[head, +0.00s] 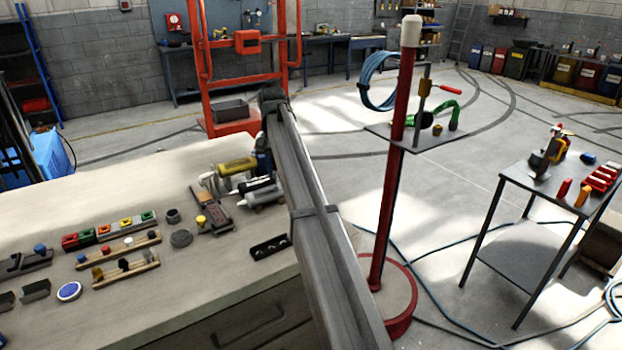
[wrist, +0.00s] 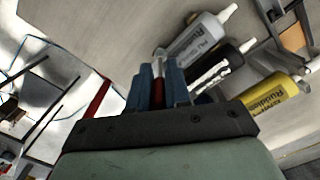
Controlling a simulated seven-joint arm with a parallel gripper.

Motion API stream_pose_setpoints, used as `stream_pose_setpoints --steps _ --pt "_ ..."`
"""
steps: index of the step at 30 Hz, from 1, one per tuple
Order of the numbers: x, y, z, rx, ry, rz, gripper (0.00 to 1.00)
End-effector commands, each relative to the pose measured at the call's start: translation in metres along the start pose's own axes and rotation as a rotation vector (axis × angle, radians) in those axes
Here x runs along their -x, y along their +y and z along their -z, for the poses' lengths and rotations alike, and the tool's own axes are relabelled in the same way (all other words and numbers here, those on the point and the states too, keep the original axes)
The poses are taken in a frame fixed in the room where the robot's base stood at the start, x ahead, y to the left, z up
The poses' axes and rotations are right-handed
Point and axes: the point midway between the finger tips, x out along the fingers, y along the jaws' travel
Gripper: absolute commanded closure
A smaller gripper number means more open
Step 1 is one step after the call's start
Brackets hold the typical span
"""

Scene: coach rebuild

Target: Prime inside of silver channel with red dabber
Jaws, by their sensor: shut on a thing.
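In the wrist view, my gripper (wrist: 157,72) has blue fingers shut on a slim red piece with a pale upper part, which looks like the red dabber (wrist: 157,86). The fingers hide much of it. In the head view my grey arm hides most of the gripper, near the tubes on the bench. Short grey channel-like pieces (head: 35,290) sit at the bench's left edge. I cannot tell which is the silver channel, and their insides are too small to judge.
Grey, black and yellow tubes (wrist: 275,98) lie close to the gripper. On the bench (head: 180,295) stand wooden racks (head: 125,272), coloured blocks (head: 108,229) and a dark tray (head: 270,247). The bench front is clear. A red post (head: 391,210) stands beyond it.

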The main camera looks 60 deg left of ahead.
Motion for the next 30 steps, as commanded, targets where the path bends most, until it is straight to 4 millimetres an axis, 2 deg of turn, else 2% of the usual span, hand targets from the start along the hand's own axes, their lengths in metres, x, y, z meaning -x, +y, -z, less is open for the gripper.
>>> stream_pose_setpoints --steps 1,6,15,18,21,30 --pt "0.005 -0.019 0.000 0.015 0.004 -0.001 1.00" --pt "0.018 -0.074 -0.007 0.063 0.016 -0.003 1.00" --pt "0.031 -0.161 -0.029 0.172 0.037 -0.006 1.00" --pt "0.033 -0.180 -0.036 0.203 0.042 -0.006 1.00" --pt "0.033 -0.191 -0.040 0.223 0.045 -0.006 1.00" --pt "0.024 -0.198 -0.043 0.237 0.046 -0.007 1.00"
